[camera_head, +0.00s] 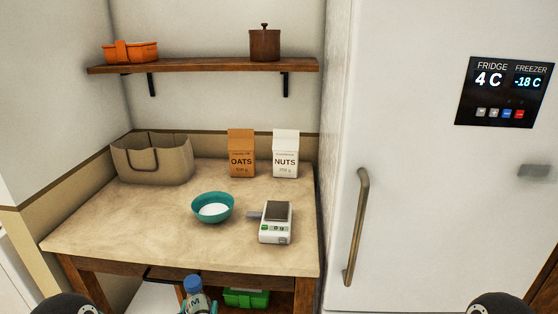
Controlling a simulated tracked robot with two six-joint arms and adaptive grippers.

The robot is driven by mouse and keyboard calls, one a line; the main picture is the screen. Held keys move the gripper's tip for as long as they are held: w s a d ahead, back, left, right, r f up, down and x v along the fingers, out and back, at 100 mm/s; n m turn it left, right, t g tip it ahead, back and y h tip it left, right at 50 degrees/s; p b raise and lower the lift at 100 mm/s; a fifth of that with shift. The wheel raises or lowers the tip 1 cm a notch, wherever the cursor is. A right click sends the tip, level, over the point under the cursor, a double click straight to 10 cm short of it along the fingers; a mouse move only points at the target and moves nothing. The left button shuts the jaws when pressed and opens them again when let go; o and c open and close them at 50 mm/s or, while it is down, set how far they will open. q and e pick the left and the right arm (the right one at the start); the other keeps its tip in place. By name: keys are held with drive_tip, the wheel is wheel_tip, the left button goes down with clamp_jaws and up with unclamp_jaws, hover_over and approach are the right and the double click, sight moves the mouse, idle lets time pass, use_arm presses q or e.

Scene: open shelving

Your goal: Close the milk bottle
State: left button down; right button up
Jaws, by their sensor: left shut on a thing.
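The milk bottle (198,301) is at the bottom edge of the head view, left of centre, in front of the table. It has a pale body with a dark label marked M. A blue cap (193,283) sits on its top; I cannot tell whether it is tight. My left gripper (199,308) is shut on the bottle, with its teal fingers showing on either side. The lower part of the bottle and most of the gripper are cut off by the frame edge. My right gripper is not in view.
The table (120,225) holds a teal bowl (212,218) with white contents, a scale (276,235), a bag (170,172), an oats box (241,143) and a nuts box (286,143). A green box (247,299) is below. The fridge (420,200) stands right.

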sight(197, 312)
use_arm(q)
wheel_tip(197, 312, up, 3)
drive_tip(key=shift+r+p, duration=0.15)
drive_tip(key=shift+p, duration=1)
drive_tip(key=shift+s+d, duration=0.15)
drive_tip(key=shift+d, duration=0.15)
drive_tip(key=s+d+f+m+g+h, duration=0.1)
drive_tip(key=s+d+m+g+h, duration=0.1)
drive_tip(key=s+d+m+h, duration=0.2)
drive_tip(key=s+d+m+g+h, duration=0.2)
drive_tip(key=s+d+m+h, duration=0.2)
drive_tip(key=d+h, duration=0.3)
drive_tip(key=d, duration=0.3)
drive_tip(key=shift+s+d+f+h, duration=0.3)
drive_tip(key=shift+s+d+f, duration=0.05)
drive_tip(key=shift+d+f, duration=0.05)
